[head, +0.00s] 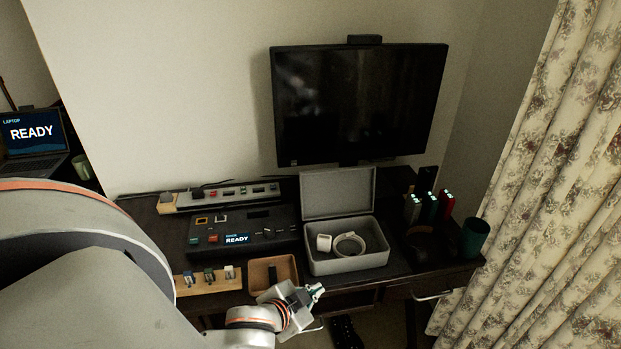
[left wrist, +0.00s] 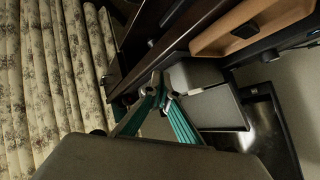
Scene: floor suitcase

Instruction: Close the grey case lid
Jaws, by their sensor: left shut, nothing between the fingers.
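The grey case (head: 348,263) stands on the dark desk with its lid (head: 337,193) up, tilted back toward the monitor. A white charger block (head: 324,243) and a coiled white cable (head: 349,244) lie inside it. My left gripper (head: 316,290) is in front of the desk edge, below and to the left of the case, apart from it. Its fingers are shut and empty. In the left wrist view the teal fingers (left wrist: 160,92) show in front of the case (left wrist: 193,75), with the raised lid (left wrist: 214,106) beyond. My right gripper is not in view.
A tan tray (head: 259,274) sits left of the case at the desk's front. A control box (head: 243,232) reading READY lies behind it. Several upright coloured devices (head: 431,207) and a dark green cup (head: 475,237) stand right of the case. The monitor (head: 360,105) is behind the lid.

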